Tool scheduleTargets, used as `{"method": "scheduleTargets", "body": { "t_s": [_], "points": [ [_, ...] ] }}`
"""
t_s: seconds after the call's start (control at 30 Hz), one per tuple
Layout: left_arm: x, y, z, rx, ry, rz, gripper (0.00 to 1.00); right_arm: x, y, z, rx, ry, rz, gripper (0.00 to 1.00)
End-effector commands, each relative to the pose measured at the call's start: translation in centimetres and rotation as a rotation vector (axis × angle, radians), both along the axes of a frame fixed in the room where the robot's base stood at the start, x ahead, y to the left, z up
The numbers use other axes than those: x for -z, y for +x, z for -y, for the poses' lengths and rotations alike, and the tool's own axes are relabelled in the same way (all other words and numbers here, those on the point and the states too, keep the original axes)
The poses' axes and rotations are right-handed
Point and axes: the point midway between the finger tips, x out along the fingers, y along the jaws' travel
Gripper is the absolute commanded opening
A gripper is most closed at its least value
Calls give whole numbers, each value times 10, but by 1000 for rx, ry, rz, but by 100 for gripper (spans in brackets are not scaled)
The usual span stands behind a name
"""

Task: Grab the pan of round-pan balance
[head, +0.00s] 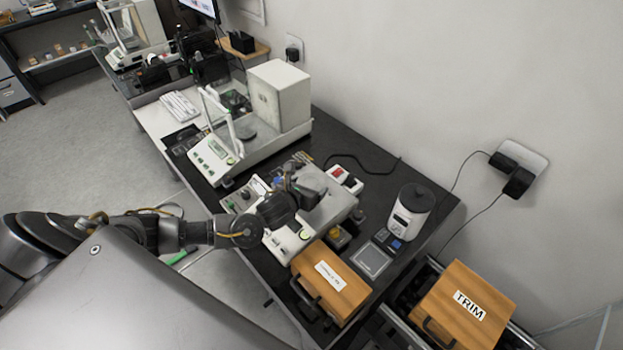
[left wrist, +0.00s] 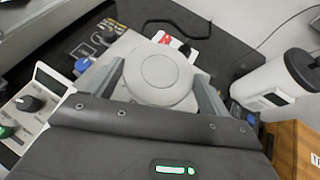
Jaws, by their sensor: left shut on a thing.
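The round-pan balance (head: 338,209) is a pale grey and white unit on the black table, with a control panel at its front. Its round pan (left wrist: 163,72) is a light grey disc in the left wrist view. My left gripper (left wrist: 162,90) has one finger on each side of the pan and is shut on it. In the head view my left gripper (head: 300,188) is over the balance and hides the pan. I cannot tell whether the pan is lifted off the balance. My right gripper is in neither view.
A larger balance with a glass shield (head: 278,95) stands behind. A white cylindrical device (head: 411,212) and a small flat scale (head: 371,260) are at the right. A wooden box (head: 330,285) sits at the front, and a TRIM box (head: 463,300) lies beyond the table's right end.

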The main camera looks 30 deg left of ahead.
Motion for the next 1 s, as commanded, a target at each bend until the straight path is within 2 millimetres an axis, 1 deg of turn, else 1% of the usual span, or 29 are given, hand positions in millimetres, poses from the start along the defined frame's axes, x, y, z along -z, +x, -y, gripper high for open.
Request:
{"method": "scheduleTargets", "body": {
  "t_s": [0.03,0.1,0.17,0.2,0.3,0.47,0.6,0.7,0.9,1.0],
  "points": [
    [-19,-7,2,1,-2,-2,56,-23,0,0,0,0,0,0],
    [-29,-16,4,0,-2,-2,56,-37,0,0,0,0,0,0],
    [-24,-30,9,4,-5,-1,56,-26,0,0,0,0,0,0],
    [-27,-40,10,2,-6,-2,56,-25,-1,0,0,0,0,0],
    [-37,-60,15,2,-7,-1,56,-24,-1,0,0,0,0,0],
    [-48,-83,20,-1,-5,-2,56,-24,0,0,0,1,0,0],
    [-54,-94,23,2,-3,0,56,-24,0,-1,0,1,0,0],
    [-56,-99,24,0,-2,1,56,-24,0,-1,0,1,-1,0],
    [-58,-102,24,0,-1,1,56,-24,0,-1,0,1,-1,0],
    [-58,-101,22,-4,0,1,56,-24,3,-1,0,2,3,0]
  ]
}}
